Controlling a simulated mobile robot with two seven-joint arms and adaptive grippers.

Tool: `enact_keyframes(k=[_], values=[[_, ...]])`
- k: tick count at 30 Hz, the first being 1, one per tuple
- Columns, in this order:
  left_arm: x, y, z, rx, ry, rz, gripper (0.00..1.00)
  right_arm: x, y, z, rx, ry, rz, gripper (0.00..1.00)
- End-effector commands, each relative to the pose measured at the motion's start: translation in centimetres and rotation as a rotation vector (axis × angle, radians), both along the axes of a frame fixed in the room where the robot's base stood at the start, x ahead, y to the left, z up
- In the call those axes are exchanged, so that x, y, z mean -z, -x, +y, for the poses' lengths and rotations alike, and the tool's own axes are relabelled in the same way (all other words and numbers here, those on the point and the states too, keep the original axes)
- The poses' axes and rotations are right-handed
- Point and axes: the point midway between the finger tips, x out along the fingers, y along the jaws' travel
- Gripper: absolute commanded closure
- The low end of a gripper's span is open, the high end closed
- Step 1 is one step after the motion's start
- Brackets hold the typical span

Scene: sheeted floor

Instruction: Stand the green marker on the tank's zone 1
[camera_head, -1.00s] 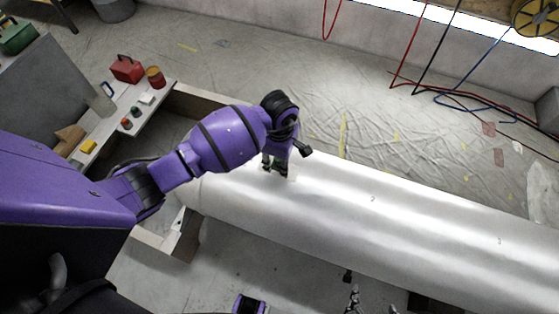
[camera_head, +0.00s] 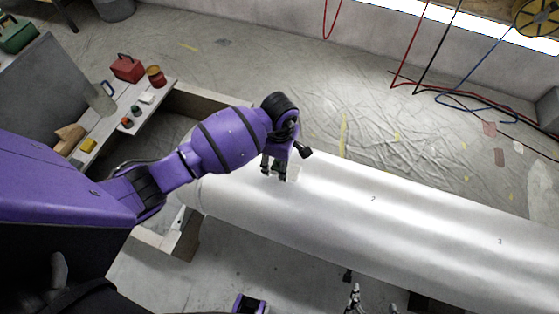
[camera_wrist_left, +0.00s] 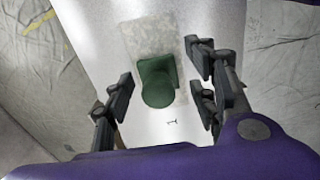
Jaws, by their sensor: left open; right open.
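The silver tank (camera_head: 330,205) lies lengthwise across the head view, with numerals 2 and 3 along its top. The green marker (camera_wrist_left: 158,88) sits on the tank in the left wrist view, on a pale grey patch (camera_wrist_left: 143,35) beside the numeral 1 (camera_wrist_left: 172,122). It appears to stand on the surface. My left gripper (camera_head: 274,174) is over the tank's left end, open, its fingers on either side of the marker with gaps showing. It hides the marker in the head view. My right gripper (camera_head: 373,302) is open and empty at the bottom edge.
A bench (camera_head: 128,110) at the left bears a red toolbox (camera_head: 127,68), an orange-red can (camera_head: 155,76), and small colored items. Hoses (camera_head: 480,105) lie on the floor at the upper right.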

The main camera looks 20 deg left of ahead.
Motion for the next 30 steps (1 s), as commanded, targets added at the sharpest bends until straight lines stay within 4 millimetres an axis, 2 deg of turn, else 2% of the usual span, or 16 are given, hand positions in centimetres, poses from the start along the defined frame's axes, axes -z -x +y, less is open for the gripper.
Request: enact_keyframes(k=[5, 12, 16, 22, 28, 30], values=[[-3.0, -0.3, 0.0, 0.002, 0.000, -0.008, 0.48, -0.5, -0.3, 0.0, 0.002, -0.001, -0.008, 0.28], [-8.3, -0.2, 0.1, 0.002, -0.001, -0.006, 0.48, -0.9, -0.6, 0.0, 0.003, -0.001, -0.014, 0.28], [-10.4, -0.2, 0.1, 0.001, -0.001, -0.005, 0.48, -0.9, -0.6, 0.0, 0.003, -0.002, -0.015, 0.28], [-12.0, -0.1, 0.0, 0.000, 0.000, -0.002, 0.48, -0.9, -0.5, 0.0, 0.003, -0.003, -0.014, 0.28], [-12.2, 0.0, 0.0, 0.000, 0.002, 0.000, 0.48, -0.9, -0.5, 0.0, 0.003, -0.003, -0.014, 0.28], [-11.8, 0.5, -0.6, -0.005, 0.027, 0.011, 0.48, -0.9, -0.5, 0.0, 0.003, -0.003, -0.014, 0.28]])
